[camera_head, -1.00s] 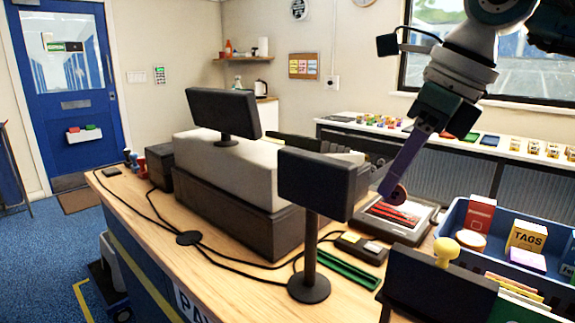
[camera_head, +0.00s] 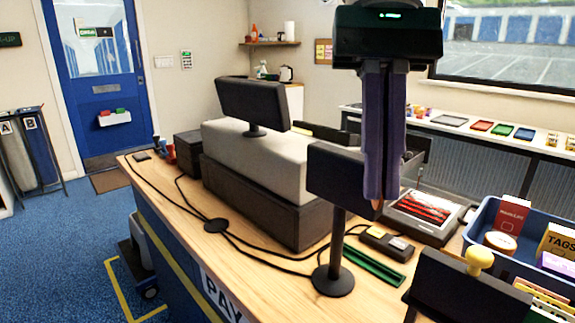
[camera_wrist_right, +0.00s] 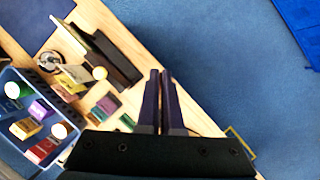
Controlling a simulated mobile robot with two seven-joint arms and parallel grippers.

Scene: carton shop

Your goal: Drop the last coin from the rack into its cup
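My right gripper (camera_head: 378,200) hangs from above in the head view, with its two long purple fingers pointing down and close together. A small copper-brown sliver of a coin (camera_head: 377,208) shows at the fingertips, which look closed on it. In the right wrist view the gripper's fingers (camera_wrist_right: 159,75) are nearly together, and the coin cannot be made out. A long green slotted rack (camera_head: 374,266) lies on the counter, and no coin is visible in it. Small red and blue cup-like things (camera_head: 168,152) stand at the counter's far left end. My left gripper is not in view.
A dark display on a post (camera_head: 336,225) stands just left of the fingers. Behind it are a till (camera_head: 262,158) and a monitor (camera_head: 252,104). A card terminal (camera_head: 387,241), a tray with red items (camera_head: 422,208) and a blue crate (camera_head: 470,233) are to the right. Cables cross the counter.

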